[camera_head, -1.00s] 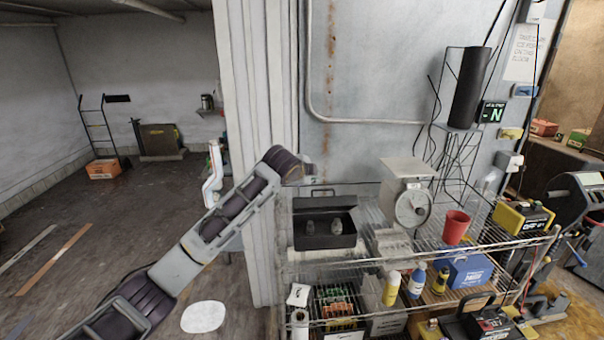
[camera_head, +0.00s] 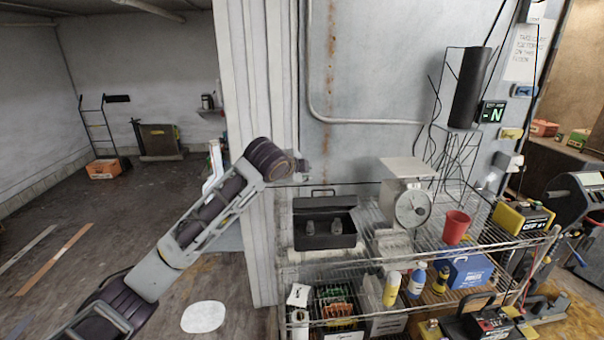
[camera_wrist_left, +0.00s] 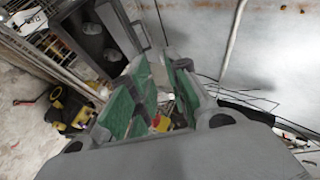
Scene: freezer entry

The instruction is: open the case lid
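The black case (camera_head: 325,241) stands on the top level of the wire shelf. Its lid (camera_head: 324,203) is raised at the back with the handle uppermost, and two grey items show inside. The case also shows at the upper left of the left wrist view (camera_wrist_left: 75,45). My left gripper (camera_head: 302,168) is above and slightly left of the lid, apart from it, mostly hidden behind my wrist in the head view. In the left wrist view its green-padded fingers (camera_wrist_left: 163,72) are apart with nothing held between them. My right gripper is not in view.
A grey scale (camera_head: 408,200) stands right of the case, with a red cup (camera_head: 456,227) farther right. A conduit (camera_head: 365,122) runs along the wall behind. Bottles and boxes fill the lower shelf. The floor at the left is mostly clear.

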